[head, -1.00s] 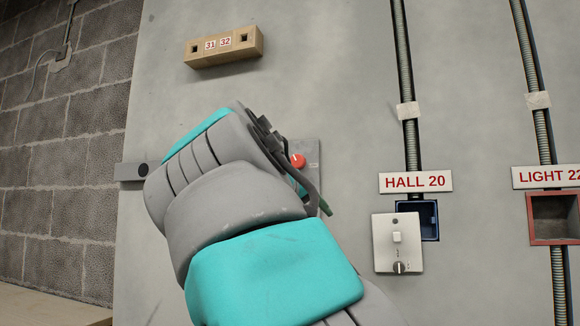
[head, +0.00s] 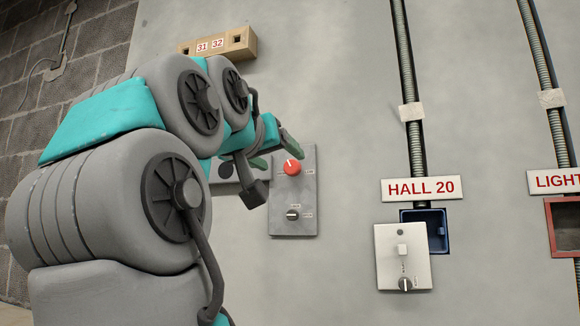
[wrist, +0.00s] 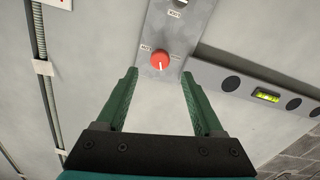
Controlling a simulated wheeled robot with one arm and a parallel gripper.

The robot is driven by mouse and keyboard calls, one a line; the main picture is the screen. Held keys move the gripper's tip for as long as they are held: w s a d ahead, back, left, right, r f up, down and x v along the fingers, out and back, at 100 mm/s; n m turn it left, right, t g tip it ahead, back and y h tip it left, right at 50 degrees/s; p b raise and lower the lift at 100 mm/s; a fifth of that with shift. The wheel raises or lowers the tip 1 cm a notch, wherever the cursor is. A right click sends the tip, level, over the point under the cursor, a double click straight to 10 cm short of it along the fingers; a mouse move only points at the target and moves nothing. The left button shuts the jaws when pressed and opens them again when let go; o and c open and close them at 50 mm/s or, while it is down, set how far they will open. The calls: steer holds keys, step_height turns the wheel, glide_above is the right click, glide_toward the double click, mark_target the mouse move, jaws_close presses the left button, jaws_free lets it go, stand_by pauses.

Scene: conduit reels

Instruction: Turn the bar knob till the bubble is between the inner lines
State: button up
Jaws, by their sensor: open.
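A grey panel (head: 308,190) on the wall bears a round red knob (head: 292,167) with a white pointer mark. A smaller knob with a pale bar (head: 292,214) sits below it. In the wrist view the red knob (wrist: 160,61) is near the space between my gripper's green fingertips (wrist: 160,75). My gripper is open and empty; the fingers flank the knob without visibly touching it. A grey bar (wrist: 222,78) beside the panel carries a yellow-green bubble vial (wrist: 267,96). The bubble's place against the lines is too small to tell. My arm hides much of the bar in the head view.
A wooden block marked 31 32 (head: 243,42) is on the wall above. To the right are a HALL 20 sign (head: 424,189), an open blue box (head: 436,228), a white switch plate (head: 390,262) and conduits (head: 408,70). Bare wall lies between the panel and plate.

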mark_target(290, 166)
steer(key=shift+p+x, duration=0.4)
steer(key=shift+x, duration=2.8)
jaws_close()
